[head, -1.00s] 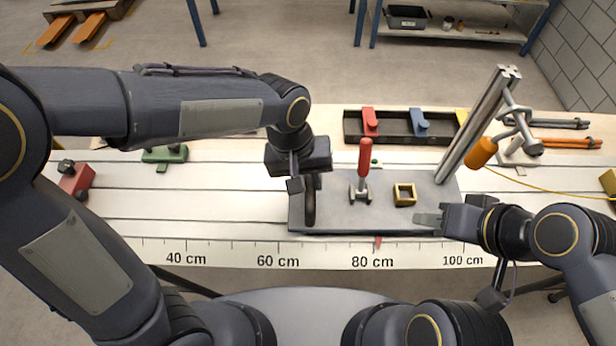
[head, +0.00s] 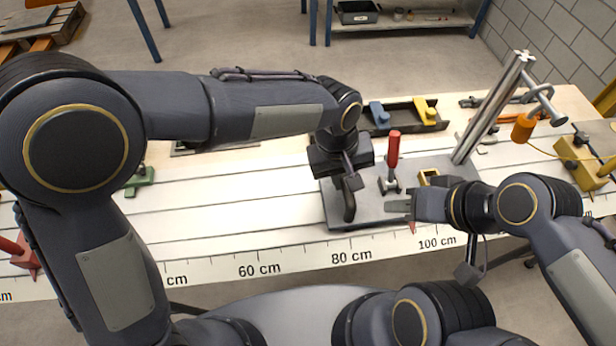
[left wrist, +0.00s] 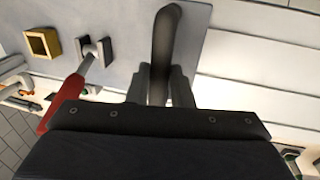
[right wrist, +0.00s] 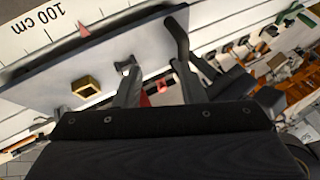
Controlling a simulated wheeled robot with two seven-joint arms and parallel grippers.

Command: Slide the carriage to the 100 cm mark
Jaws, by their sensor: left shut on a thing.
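The carriage (head: 350,222) is a grey plate on the slatted bench, with a red pointer (head: 412,227) at its front edge. The pointer stands between the 80 cm and 100 cm labels, nearer 100 cm. In the right wrist view the pointer (right wrist: 83,30) is short of the 100 cm mark (right wrist: 38,22). My left gripper (head: 349,184) is shut on the carriage's dark upright handle (left wrist: 164,55), at the plate's left end. My right gripper (head: 400,206) is open and empty above the plate's front right part. Its fingers (right wrist: 158,90) are apart in the right wrist view.
The carriage bears a red-handled clamp (head: 393,150), a yellow square frame (head: 428,177) and a tilted metal post (head: 495,107). An orange cylinder (head: 523,128) hangs by the post. A yellow block (head: 578,163) stands at the far right. The scale strip (head: 300,262) runs along the front.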

